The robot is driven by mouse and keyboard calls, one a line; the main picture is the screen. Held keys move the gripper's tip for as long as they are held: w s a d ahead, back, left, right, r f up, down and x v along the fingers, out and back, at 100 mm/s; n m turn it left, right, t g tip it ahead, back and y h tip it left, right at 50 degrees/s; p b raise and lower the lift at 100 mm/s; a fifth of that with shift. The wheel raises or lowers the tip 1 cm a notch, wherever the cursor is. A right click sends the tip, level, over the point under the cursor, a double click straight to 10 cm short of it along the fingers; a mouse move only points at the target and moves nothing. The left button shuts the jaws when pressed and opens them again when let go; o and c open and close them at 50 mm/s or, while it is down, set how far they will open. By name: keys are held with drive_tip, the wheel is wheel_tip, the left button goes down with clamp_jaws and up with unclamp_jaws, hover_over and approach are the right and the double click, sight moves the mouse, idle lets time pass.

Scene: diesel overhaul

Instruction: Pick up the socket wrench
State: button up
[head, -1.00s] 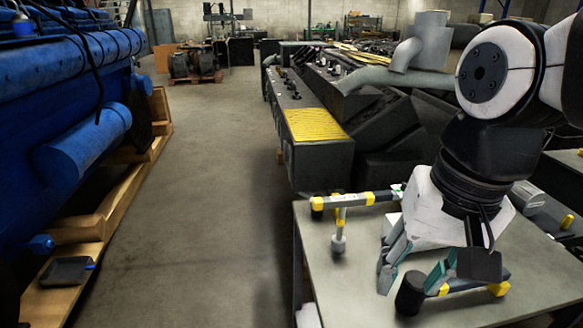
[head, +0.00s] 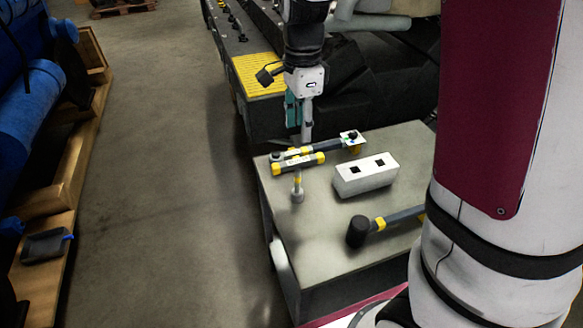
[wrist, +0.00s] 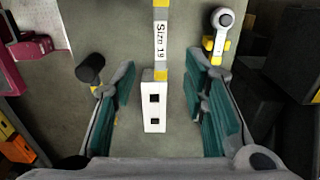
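My gripper (head: 298,128) hangs pointing down above the far left part of the grey table (head: 325,285). In the wrist view its teal fingers are wide apart with nothing held. A grey, yellow-banded tool with a round head (wrist: 222,18) lies at upper right there, partly hidden by a finger. A second yellow-banded tool (head: 298,163) is at the table's left, with a round-ended piece (head: 297,193) below it. A strip labelled "Size 19" (wrist: 161,42) shows at the wrist view's top. I cannot tell for certain which tool is the socket wrench.
A white block with two square holes (head: 366,180) sits mid-table and appears between my fingers (wrist: 154,90) in the wrist view. A black-headed mallet (head: 358,231) lies nearer. Dark machinery with a yellow plate (head: 258,73) stands behind. Open floor (head: 170,180) lies left.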

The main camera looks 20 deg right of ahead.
sight(298, 160)
wheel_tip(298, 160, down, 12)
drive_tip(key=shift+a+f, duration=0.1)
drive_tip(key=shift+a, duration=0.05)
clamp_jaws()
idle(0.5)
